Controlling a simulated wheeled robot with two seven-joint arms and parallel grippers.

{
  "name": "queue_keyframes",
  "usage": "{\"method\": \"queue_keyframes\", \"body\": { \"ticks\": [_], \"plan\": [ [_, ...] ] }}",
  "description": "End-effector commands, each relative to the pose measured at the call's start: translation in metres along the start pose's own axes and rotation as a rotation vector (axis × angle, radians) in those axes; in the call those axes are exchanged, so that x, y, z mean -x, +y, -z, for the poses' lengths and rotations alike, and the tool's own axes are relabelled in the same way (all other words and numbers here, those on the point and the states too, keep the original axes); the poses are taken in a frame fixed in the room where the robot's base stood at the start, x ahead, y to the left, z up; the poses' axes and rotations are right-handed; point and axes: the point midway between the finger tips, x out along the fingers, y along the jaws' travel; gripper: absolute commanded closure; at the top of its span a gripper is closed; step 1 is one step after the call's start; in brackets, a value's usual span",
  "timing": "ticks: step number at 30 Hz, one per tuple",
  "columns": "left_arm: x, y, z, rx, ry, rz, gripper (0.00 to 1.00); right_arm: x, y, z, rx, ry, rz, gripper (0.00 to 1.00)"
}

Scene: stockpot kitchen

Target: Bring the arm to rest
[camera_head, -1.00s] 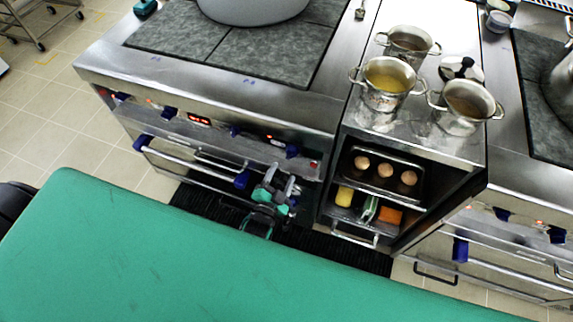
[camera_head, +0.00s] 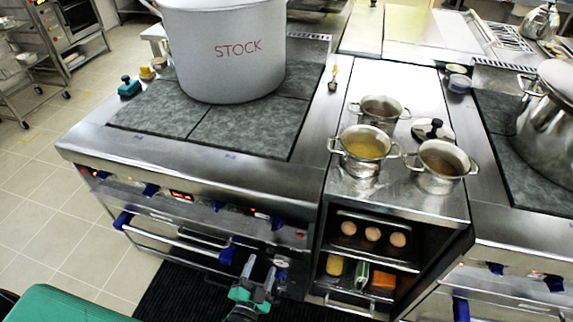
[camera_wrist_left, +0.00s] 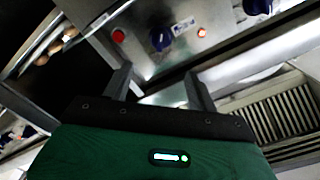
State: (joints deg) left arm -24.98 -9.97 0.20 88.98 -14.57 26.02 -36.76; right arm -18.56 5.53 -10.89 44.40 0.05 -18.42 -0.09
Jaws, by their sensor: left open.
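My left gripper (camera_head: 259,279) shows at the bottom middle of the head view, in front of the stove's oven front (camera_head: 190,240). Its two fingers are apart, with nothing between them. In the left wrist view the gripper (camera_wrist_left: 160,85) is also open and empty, facing the steel front with a blue knob (camera_wrist_left: 162,39) and a red light. My right gripper is not in view.
A large stockpot (camera_head: 225,50) stands on the stove. Several small pots, one of them a broth pot (camera_head: 364,146), stand on the steel counter to the right. Below are shelves with eggs (camera_head: 372,234). Open tiled floor (camera_head: 60,230) lies at left.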

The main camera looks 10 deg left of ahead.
Motion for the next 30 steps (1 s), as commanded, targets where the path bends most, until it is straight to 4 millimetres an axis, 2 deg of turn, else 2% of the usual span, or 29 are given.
{"method": "queue_keyframes", "body": {
  "ticks": [5, 8, 11, 14, 15, 17, 21, 24, 27, 30],
  "plan": [
    [0.001, 0.006, -0.005, 0.01, -0.013, -0.017, 0.41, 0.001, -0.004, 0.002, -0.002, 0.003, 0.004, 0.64],
    [0.009, 0.029, -0.025, 0.055, -0.069, -0.085, 0.41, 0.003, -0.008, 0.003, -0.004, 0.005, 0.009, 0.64],
    [0.029, 0.071, -0.064, 0.134, -0.185, -0.205, 0.41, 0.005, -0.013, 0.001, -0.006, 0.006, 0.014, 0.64],
    [0.065, 0.117, -0.113, 0.223, -0.348, -0.34, 0.41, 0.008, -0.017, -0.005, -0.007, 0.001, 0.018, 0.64],
    [0.084, 0.133, -0.133, 0.256, -0.419, -0.389, 0.41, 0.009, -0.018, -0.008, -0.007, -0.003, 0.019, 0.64],
    [0.113, 0.153, -0.163, 0.299, -0.531, -0.455, 0.41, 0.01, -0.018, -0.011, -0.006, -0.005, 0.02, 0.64],
    [0.193, 0.183, -0.227, 0.375, -0.81, -0.573, 0.41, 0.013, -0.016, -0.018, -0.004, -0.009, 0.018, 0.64],
    [0.252, 0.188, -0.266, 0.407, -1.003, -0.621, 0.41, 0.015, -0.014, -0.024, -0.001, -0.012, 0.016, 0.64],
    [0.301, 0.185, -0.295, 0.423, -1.162, -0.642, 0.41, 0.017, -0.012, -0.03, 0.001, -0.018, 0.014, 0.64],
    [0.334, 0.179, -0.313, 0.429, -1.272, -0.646, 0.41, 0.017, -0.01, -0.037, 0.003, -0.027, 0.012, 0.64]
  ]
}}
